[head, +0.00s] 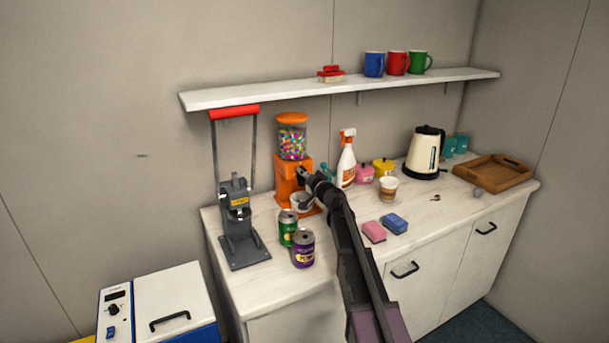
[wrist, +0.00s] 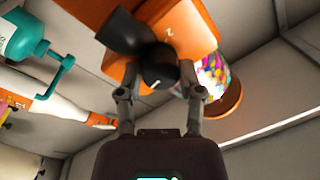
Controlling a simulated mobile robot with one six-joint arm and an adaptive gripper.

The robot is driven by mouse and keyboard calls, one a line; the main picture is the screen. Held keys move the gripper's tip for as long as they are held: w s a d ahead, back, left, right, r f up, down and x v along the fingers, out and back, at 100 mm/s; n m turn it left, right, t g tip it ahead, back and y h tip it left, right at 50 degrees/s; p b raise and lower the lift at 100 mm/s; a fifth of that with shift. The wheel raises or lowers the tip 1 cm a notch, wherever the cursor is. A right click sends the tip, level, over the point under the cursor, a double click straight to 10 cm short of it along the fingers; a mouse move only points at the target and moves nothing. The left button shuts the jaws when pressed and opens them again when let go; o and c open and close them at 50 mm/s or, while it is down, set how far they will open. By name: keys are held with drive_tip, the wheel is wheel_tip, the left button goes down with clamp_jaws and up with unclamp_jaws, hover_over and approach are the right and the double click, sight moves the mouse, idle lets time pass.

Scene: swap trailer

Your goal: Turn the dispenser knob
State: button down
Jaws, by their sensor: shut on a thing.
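The orange dispenser (head: 284,184), with a clear globe of coloured candy (head: 292,142), stands on the counter against the back wall. In the wrist view its orange body (wrist: 190,25) fills the top centre, tilted in the picture. The black dispenser knob (wrist: 158,68) sits between the two fingers of my gripper (wrist: 160,92), which is shut on it. In the head view my gripper (head: 308,178) reaches the dispenser's front and hides most of the knob.
A can crusher (head: 243,250) stands left of the dispenser. Green (head: 287,228) and purple (head: 303,250) cans stand in front. A spray bottle (head: 346,160) and teal pump bottle (wrist: 30,38) are close on the right. A shelf (head: 340,88) runs above.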

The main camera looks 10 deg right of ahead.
drive_tip(key=shift+w, duration=0.2)
drive_tip(key=shift+c, duration=1.2)
unclamp_jaws()
drive_tip(key=shift+s, duration=0.15)
drive_tip(key=s+d+n+p, duration=0.1)
drive_tip(key=s+d+n, duration=0.4)
drive_tip(key=s+n, duration=0.4)
drive_tip(key=s, duration=0.3)
drive_tip(key=shift+s+d+g, duration=0.2)
drive_tip(key=shift+s+g, duration=0.2)
